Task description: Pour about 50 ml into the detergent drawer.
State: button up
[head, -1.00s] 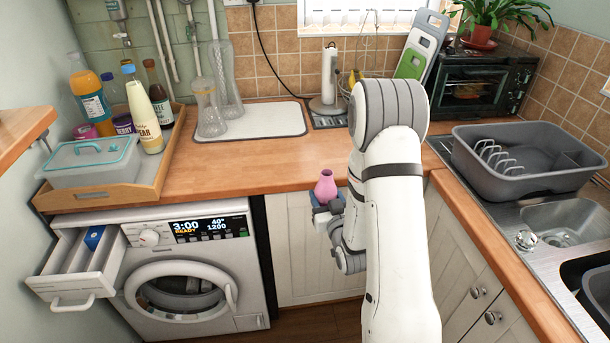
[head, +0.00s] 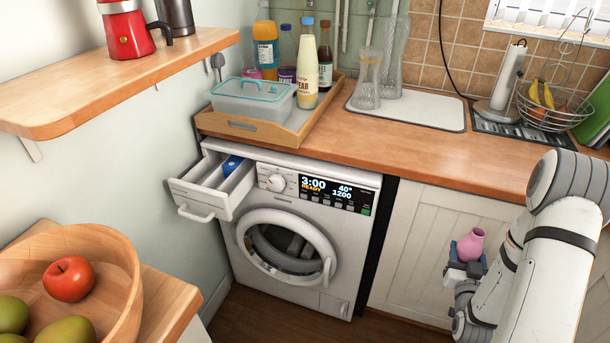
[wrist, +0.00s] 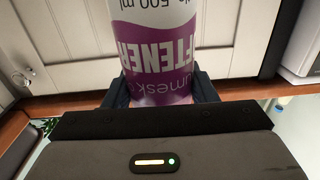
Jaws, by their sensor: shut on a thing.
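My gripper (head: 467,256) is shut on a pink softener bottle (head: 472,243), held in front of the white cupboard door right of the washing machine. In the wrist view the bottle (wrist: 158,45) fills the space between the fingers. Its purple label reads "SOFTENER" and "500 ml", upside down in that view. The bottle looks about upright in the head view. The detergent drawer (head: 197,201) is pulled open at the machine's upper left, well to the left of my gripper. A blue piece (head: 231,164) sits inside the drawer. The liquid level is hidden.
The washing machine (head: 270,230) display reads 3:00 READY. A wooden tray (head: 255,130) with several bottles and a lidded box stands on the counter above. A shelf (head: 120,85) and a fruit bowl (head: 110,250) are at the left. The space before the machine is clear.

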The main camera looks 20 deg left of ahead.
aim_at(216, 192)
jog(key=k, duration=0.45)
jog(key=z, duration=0.4)
jog(key=i, duration=0.6)
jog(key=u, duration=1.85)
